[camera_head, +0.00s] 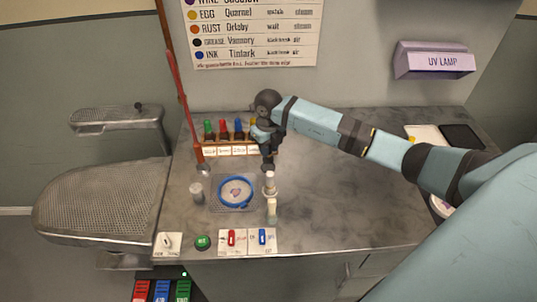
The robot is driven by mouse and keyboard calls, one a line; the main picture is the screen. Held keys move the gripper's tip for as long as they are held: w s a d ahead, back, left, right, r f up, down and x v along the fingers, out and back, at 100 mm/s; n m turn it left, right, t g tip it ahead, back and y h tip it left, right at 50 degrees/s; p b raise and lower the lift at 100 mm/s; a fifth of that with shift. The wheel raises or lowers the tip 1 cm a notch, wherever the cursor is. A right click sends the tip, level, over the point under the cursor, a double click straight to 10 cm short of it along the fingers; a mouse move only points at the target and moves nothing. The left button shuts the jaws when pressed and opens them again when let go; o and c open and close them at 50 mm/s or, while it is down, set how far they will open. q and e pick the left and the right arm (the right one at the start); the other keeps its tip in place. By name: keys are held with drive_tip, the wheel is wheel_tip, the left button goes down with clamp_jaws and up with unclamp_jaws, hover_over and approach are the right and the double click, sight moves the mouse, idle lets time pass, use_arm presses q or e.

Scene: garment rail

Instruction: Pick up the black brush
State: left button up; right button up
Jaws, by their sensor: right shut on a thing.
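My right gripper (267,160) points down over the worktop, just behind the blue hoop, with its arm coming in from the right. It is shut on a small dark thing at its tips, which fits the black brush; the gripper hides most of it, so its shape is unclear. A pale upright piece (269,183) stands just below the tips in the picture, and a cream one (271,208) is in front of it. I cannot tell whether the held thing touches the pale piece. My left gripper is not in view.
A rack of capped bottles (223,131) stands behind-left of the gripper. A blue hoop (236,206) with stained cloth lies in front. A red rod (179,85) rises at left. A switch panel (247,241) is at the front edge. The worktop's right middle (345,200) is clear.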

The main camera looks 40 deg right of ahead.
wheel_tip(320, 180, up, 16)
drive_tip(key=b, duration=0.1)
drive_tip(key=shift+r+b, duration=0.25)
drive_tip(key=shift+b, duration=0.15)
